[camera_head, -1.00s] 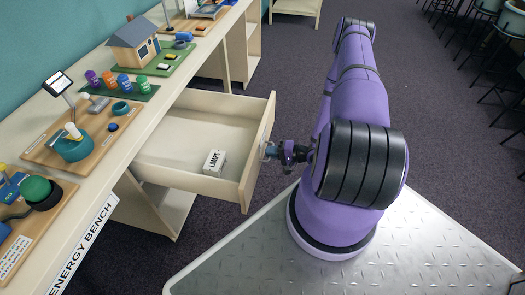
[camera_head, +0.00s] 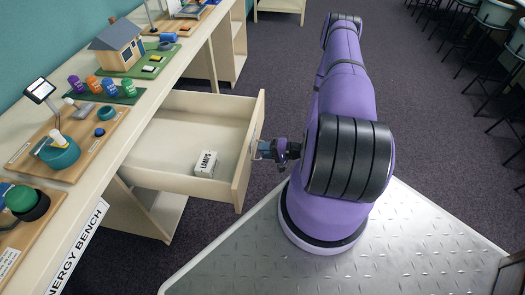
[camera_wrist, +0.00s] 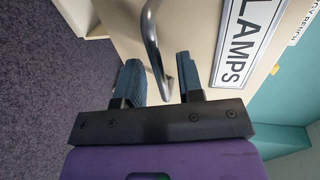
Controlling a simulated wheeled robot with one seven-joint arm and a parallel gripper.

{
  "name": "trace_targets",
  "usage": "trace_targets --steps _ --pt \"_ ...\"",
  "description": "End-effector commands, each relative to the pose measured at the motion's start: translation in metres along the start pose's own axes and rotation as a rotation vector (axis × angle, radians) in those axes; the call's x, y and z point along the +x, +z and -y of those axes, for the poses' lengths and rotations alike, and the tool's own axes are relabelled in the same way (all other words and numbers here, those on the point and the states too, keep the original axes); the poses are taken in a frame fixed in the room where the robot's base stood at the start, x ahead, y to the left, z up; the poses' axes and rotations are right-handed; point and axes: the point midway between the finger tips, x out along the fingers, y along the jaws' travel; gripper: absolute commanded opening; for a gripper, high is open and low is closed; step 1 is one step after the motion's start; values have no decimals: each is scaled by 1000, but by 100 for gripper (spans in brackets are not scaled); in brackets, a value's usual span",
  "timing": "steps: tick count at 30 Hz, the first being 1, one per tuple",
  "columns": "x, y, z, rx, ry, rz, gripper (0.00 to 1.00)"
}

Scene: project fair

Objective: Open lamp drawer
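The lamp drawer (camera_head: 244,168) stands pulled far out of the bench, its inside showing from above. A white box marked LAMPS (camera_head: 205,163) lies in it near the front. In the wrist view the drawer front (camera_wrist: 205,25) carries a LAMPS label (camera_wrist: 243,38) and a metal bar handle (camera_wrist: 150,35). My gripper (camera_wrist: 162,75) is at the handle, its two blue fingers apart on either side of the bar with a visible gap. In the head view my gripper (camera_head: 264,150) is at the outer face of the drawer front; its fingertips are hard to make out there.
Stools (camera_head: 497,55) stand at the far right. The carpet (camera_head: 275,60) beyond the drawer is clear.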

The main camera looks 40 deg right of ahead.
Motion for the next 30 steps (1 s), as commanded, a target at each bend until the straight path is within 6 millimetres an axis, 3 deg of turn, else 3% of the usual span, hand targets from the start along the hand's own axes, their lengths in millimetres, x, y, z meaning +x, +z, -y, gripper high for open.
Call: trace_targets --steps 15,21,30 --pt "-87 0 0 0 2 -2 34" --pt "-99 0 0 0 0 -1 34" --pt "-100 0 0 0 0 -1 34"
